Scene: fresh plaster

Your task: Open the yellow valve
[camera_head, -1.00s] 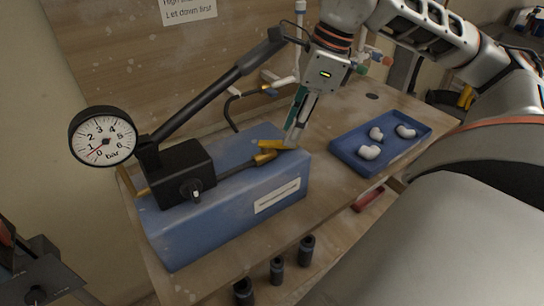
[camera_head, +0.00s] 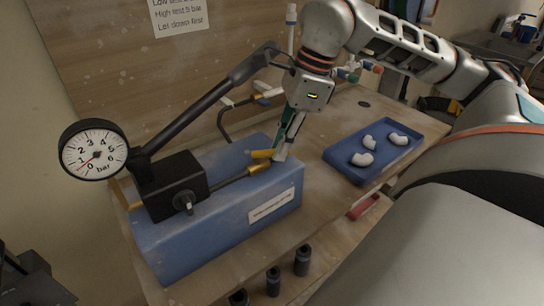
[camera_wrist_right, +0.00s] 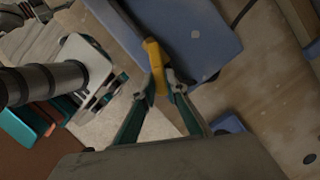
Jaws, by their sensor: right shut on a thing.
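The yellow valve lever (camera_head: 262,154) sits at the right end of the hose fitting on the blue pump tank (camera_head: 222,225). Its right part is hidden by my right gripper (camera_head: 278,153), which comes down from above at the tank's back right corner. In the right wrist view the yellow lever (camera_wrist_right: 154,62) lies between the fingertips of my right gripper (camera_wrist_right: 163,84), which are shut on it. The pressure gauge (camera_head: 93,149) at the left has its red needle near the low end of its scale. My left gripper is not seen.
A blue tray (camera_head: 340,166) with several white elbow fittings stands right of the tank. The black pump lever (camera_head: 205,100) slopes up behind it towards my right arm. Dark sockets (camera_head: 302,260) stand along the front. Bare bench lies between tank and tray.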

